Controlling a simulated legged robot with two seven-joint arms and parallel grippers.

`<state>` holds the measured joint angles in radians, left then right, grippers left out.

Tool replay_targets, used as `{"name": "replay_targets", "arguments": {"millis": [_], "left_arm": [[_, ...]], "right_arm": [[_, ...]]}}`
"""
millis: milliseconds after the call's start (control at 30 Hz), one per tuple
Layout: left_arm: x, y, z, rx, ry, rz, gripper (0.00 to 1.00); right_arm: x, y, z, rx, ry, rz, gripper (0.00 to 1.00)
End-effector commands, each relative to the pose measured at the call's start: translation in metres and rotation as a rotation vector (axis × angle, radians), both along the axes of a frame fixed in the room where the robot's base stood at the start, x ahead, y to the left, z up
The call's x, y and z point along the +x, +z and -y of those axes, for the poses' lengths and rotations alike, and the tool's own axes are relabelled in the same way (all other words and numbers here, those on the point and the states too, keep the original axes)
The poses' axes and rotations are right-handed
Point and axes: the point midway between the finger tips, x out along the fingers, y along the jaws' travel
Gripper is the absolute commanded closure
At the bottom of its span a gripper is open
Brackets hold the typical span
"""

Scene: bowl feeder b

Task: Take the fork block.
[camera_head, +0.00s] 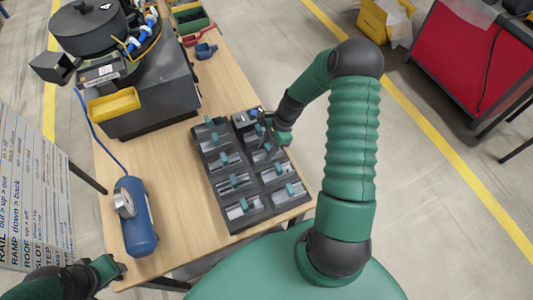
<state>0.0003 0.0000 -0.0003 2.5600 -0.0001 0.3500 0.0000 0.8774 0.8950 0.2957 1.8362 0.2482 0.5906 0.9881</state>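A black tray (228,196) with two columns of compartments lies on the wooden table. Most compartments show a grey block with a teal tab, such as one (242,206) at the lower left. I cannot tell by shape which is the fork block. My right gripper (264,132) is over the tray's upper right compartments, close to the tray. It hides part of what lies there, and whether it is open or holds something is unclear. My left gripper (121,268) is at the table's lower left edge, away from the tray, with its fingers too small to read.
A bowl feeder (90,28) on a dark base, with a yellow bin (113,105), fills the back left. Red and blue scoops (204,50) lie behind. Bare table lies between the cylinder and tray.

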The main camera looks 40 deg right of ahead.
Motion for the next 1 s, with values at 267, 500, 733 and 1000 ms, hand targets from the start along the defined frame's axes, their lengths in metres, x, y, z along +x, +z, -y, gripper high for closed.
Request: {"name": "replay_targets", "arguments": {"millis": [267,500,733,1000], "left_arm": [[0.0,0.0,0.0,0.0,-0.001,0.0,0.62],[0.0,0.0,0.0,0.0,-0.001,0.0,0.62],[0.0,0.001,0.0,0.0,-0.001,0.0,0.62],[0.0,0.002,0.0,0.0,-0.001,0.0,0.62]], "right_arm": [[0.0,-0.001,0.001,-0.002,-0.001,-0.001,1.0],[-0.001,-0.001,0.0,-0.001,0.001,-0.002,1.0],[0.001,0.028,0.001,-0.005,0.001,0.002,1.0],[0.0,0.089,0.0,-0.004,0.001,0.002,1.0]]}}
